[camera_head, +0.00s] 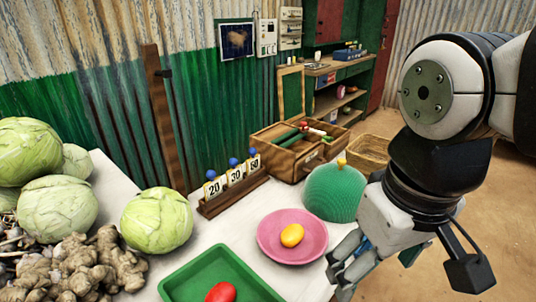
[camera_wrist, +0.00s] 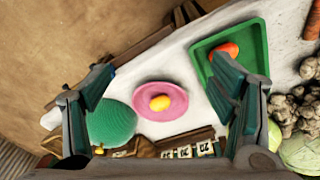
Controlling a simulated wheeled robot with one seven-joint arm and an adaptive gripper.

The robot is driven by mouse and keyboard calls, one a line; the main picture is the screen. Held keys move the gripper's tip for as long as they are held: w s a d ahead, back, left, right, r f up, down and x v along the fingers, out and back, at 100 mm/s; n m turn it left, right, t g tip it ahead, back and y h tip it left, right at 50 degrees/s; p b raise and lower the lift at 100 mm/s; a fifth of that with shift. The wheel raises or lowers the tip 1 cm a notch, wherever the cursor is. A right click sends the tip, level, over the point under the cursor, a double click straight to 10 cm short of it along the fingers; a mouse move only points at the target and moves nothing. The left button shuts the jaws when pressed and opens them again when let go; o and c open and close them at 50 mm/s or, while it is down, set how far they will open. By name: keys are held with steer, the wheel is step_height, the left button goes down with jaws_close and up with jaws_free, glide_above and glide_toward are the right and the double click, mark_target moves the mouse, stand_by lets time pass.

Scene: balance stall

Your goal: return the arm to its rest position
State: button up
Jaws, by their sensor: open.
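My arm reaches in from the right in the head view, bent downward. My gripper (camera_head: 343,272) hangs over the table's right edge, near a pink plate (camera_head: 265,245). In the wrist view my gripper (camera_wrist: 165,72) has its fingers wide apart, with nothing between the tips. A yellow oval object (camera_head: 292,235) lies on the pink plate, below and apart from the fingers. A red oval object (camera_head: 221,293) lies in a green tray (camera_head: 188,272). The tray also shows in the wrist view (camera_wrist: 259,44).
A green dome (camera_head: 335,192) stands close to my gripper. Behind are a rack of number cards (camera_head: 236,192) and a divided wooden box (camera_head: 283,160). Cabbages (camera_head: 157,220) and ginger-like roots (camera_head: 85,265) fill the left side. The floor at right (camera_head: 505,215) is open.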

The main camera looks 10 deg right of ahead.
steer(key=s, duration=0.3)
steer(key=shift+s+a+f+m, duration=0.2)
steer(key=shift+s+f+m, duration=0.05)
steer(key=shift+f+m, duration=0.05)
stand_by(0.3)
step_height(320, 180, up, 15)
steer(key=t+p, duration=0.2)
steer(key=p, duration=1.1)
steer(key=shift+r+t+p, duration=0.15)
steer(key=shift+t+p, duration=0.15)
steer(key=shift+t, duration=0.1)
